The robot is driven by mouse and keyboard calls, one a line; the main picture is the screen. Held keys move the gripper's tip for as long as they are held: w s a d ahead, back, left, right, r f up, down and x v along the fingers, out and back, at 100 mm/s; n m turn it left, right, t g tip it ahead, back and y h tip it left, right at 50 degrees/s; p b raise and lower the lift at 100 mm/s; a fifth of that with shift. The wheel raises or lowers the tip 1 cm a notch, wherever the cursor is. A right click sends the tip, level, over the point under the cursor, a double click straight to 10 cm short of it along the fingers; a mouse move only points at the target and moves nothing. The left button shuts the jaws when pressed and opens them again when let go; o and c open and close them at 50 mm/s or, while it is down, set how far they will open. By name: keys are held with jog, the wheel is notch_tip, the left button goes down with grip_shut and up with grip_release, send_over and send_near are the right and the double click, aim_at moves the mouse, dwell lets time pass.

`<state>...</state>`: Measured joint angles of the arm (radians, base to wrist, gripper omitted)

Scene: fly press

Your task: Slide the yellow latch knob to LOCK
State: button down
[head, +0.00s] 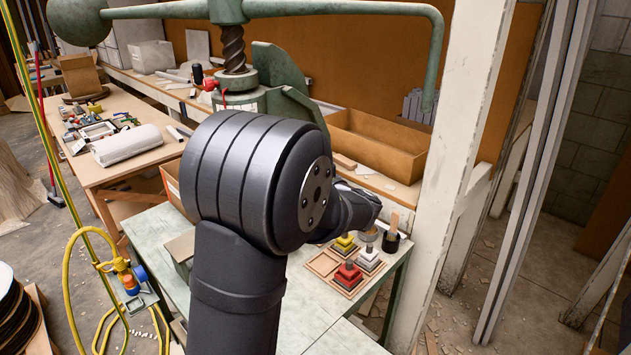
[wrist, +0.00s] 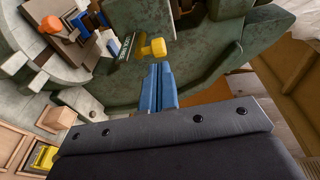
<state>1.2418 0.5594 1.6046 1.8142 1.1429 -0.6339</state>
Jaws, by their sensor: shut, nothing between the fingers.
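In the wrist view the yellow latch knob (wrist: 154,47) sits on the green press body, at the right end of a dark slotted strip (wrist: 130,47). My gripper (wrist: 160,70) has its blue fingers shut together and empty. The fingertips are just below the knob in the picture; I cannot tell whether they touch it. The LOCK marking cannot be read. In the head view my arm hides the knob and the gripper.
The green press (head: 234,50) with its screw stands behind my arm. An orange-red knob (wrist: 51,24) is at upper left in the wrist view. Red (head: 347,275) and yellow (head: 345,243) stepped pieces sit in a wooden tray at the table's right. A white post (head: 462,150) stands right.

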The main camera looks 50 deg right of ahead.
jog(key=shift+w+d+f, duration=0.1)
jog(key=shift+w+d, duration=0.1)
jog(key=shift+w, duration=0.85)
jog(key=shift+w+d, duration=0.15)
jog(key=shift+w, duration=0.9)
jog(key=shift+w, duration=1.25)
jog(key=s+a, duration=0.2)
jog(key=s, duration=1.2)
jog(key=shift+a+r, duration=0.15)
jog(key=shift+r, duration=0.2)
